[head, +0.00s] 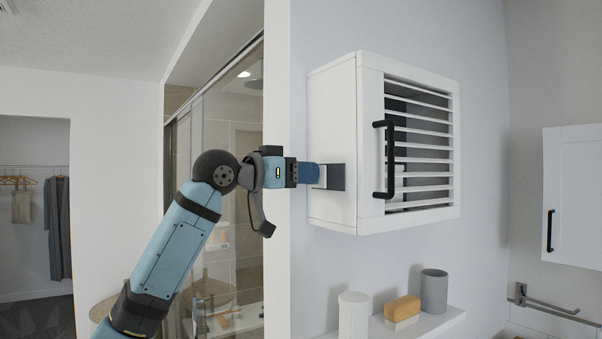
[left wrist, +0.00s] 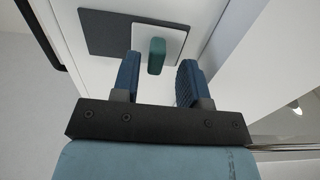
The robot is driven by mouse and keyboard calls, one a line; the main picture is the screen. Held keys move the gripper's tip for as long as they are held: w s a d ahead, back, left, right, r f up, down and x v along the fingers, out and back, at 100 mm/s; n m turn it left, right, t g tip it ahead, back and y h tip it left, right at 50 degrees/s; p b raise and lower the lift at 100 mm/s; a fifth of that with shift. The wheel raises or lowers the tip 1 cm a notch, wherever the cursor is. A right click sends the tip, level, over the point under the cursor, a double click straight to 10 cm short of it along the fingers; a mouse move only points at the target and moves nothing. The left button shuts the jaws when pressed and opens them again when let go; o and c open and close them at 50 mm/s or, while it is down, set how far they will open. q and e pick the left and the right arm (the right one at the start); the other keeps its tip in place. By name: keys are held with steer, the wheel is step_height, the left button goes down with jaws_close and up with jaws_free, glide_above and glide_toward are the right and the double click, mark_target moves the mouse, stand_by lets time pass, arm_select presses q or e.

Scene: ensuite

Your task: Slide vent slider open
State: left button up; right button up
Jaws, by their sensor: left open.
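The vent on the side of the white wall cabinet has a dark grey plate (head: 337,178), which also shows in the left wrist view (left wrist: 100,32). A white slider plate (left wrist: 172,42) lies beside and partly over it, with a green knob (left wrist: 156,56) standing out. My left gripper (head: 310,173) is at the cabinet's side, facing the vent. In the left wrist view its two blue fingers (left wrist: 159,70) are open, with the knob showing between them and gaps on both sides. In the head view the fingers hide the knob. My right gripper is not in view.
The cabinet (head: 334,100) has a slatted front with a black handle (head: 389,160). Below it, a shelf (head: 440,320) holds a white canister (head: 354,315), a soap-like block (head: 402,310) and a grey cup (head: 434,291). A wall edge (head: 277,240) and glass shower stand to the left.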

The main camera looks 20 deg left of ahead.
arm_select(q)
steer(key=b+v, duration=0.4)
steer(key=v, duration=1)
steer(key=shift+w, duration=0.15)
